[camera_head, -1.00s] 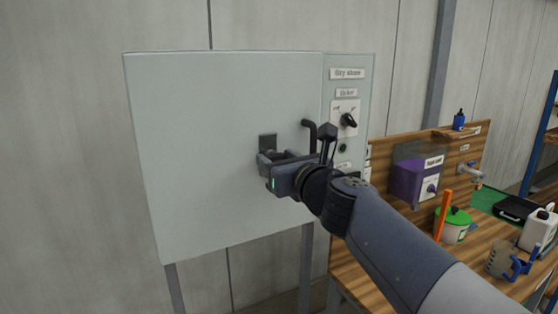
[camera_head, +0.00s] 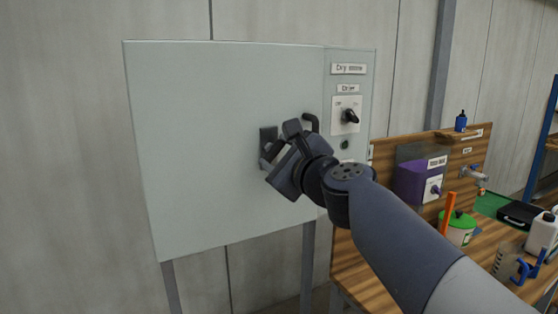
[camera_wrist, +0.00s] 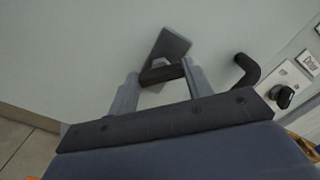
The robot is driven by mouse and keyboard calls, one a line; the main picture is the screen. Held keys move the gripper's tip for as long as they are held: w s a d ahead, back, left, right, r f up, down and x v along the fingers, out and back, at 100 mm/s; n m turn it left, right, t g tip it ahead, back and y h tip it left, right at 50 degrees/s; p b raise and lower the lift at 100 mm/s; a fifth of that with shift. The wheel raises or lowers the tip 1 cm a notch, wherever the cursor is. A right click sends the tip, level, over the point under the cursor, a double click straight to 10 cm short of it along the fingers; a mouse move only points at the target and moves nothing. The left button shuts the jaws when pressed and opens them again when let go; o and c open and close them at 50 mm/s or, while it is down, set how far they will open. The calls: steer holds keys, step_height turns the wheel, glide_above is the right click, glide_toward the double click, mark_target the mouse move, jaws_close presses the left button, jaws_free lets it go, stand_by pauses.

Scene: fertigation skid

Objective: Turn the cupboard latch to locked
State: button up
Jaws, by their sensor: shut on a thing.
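The cupboard (camera_head: 210,90) is a pale grey-green box on legs with its door shut. The latch has a dark upright backplate (camera_head: 268,134) on the door's right part; the plate also shows in the wrist view (camera_wrist: 172,44). My gripper (camera_head: 272,157) is at the latch, rolled at a slant. In the wrist view its two grey fingers (camera_wrist: 161,76) stand either side of the dark latch handle (camera_wrist: 163,73) and are shut on it. The plate looks tilted relative to my fingers there. In the head view my gripper hides most of the handle.
A dark curved door handle (camera_head: 311,122) sits just right of my gripper. Beyond it is a side panel with a black rotary knob (camera_head: 350,116). A wooden bench (camera_head: 355,262) with a purple box (camera_head: 412,183) and a green-lidded tub (camera_head: 460,235) stands at the right.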

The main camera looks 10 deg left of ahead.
steer(key=n, duration=0.1)
steer(key=n+b, duration=0.1)
steer(key=n, duration=0.1)
steer(key=n+b, duration=0.1)
steer(key=shift+f+n, duration=0.25)
steer(key=shift+n, duration=0.05)
steer(key=n+b, duration=0.2)
steer(key=n, duration=0.2)
steer(key=shift+a, duration=0.1)
steer(key=shift+n, duration=0.3)
steer(key=o, duration=1)
steer(key=shift+r, duration=0.1)
steer(key=shift+s+b, duration=0.1)
steer(key=shift+b, duration=0.2)
steer(key=b+v, duration=0.2)
steer(key=v, duration=0.8)
steer(key=shift+s+d, duration=0.25)
steer(key=shift+w, duration=0.1)
